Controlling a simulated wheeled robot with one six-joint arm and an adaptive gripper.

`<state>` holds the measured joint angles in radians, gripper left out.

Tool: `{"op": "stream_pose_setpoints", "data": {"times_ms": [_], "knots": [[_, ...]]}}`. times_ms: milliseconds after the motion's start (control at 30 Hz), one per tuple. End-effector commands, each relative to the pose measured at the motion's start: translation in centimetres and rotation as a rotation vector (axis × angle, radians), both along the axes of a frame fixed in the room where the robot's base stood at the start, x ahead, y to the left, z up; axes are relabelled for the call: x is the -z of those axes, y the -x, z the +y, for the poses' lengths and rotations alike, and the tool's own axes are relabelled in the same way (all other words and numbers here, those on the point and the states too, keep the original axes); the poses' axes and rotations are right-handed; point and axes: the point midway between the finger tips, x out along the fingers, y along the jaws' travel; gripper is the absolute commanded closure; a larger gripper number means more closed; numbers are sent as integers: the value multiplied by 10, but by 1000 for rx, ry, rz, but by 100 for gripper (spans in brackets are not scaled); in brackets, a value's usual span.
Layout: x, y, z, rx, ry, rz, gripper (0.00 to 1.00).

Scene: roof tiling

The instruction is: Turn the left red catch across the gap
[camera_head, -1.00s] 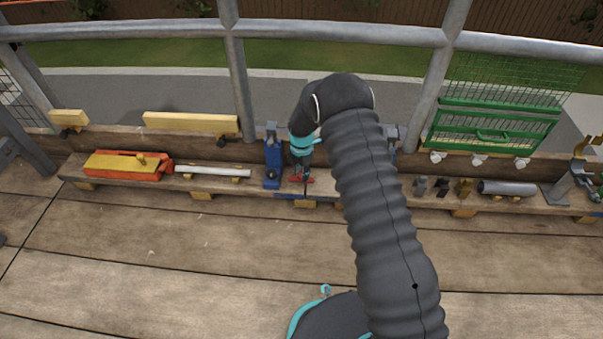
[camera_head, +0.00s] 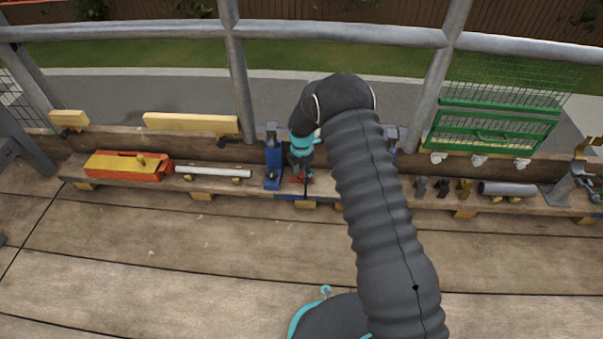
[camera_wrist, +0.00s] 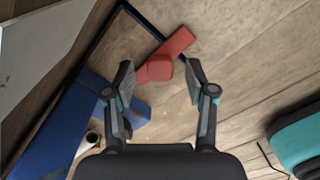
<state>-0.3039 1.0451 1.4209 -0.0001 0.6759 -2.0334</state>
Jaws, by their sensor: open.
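The red catch (camera_wrist: 172,54) lies in the wrist view between and just beyond my fingertips, slanting up to the right. It has a raised red block at its lower left end. A dark line, which looks like the gap, passes by it. My gripper (camera_wrist: 158,82) is open, with one finger on either side of the catch's block; I cannot tell if either touches it. In the head view my gripper (camera_head: 301,174) is low over the bench beside a blue clamp-like block (camera_head: 273,165), and the catch (camera_head: 302,180) is partly hidden by it.
The blue part (camera_wrist: 62,128) stands close on the left in the wrist view. On the bench (camera_head: 330,196) an orange and yellow tool (camera_head: 127,165) and a white tube (camera_head: 213,171) lie left; small clips and a grey cylinder (camera_head: 508,188) lie right. A green rack (camera_head: 492,130) stands behind.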

Motion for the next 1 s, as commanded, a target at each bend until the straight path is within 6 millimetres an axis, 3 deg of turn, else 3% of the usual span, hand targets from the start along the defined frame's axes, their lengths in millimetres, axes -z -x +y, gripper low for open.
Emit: {"op": "stream_pose_setpoints", "data": {"times_ms": [600, 800, 1000], "knots": [[-102, -1, 1, -1, -1, -2, 44], [-116, 0, 0, -1, 0, 0, 44], [-118, 0, 0, -1, 0, 0, 44]]}}
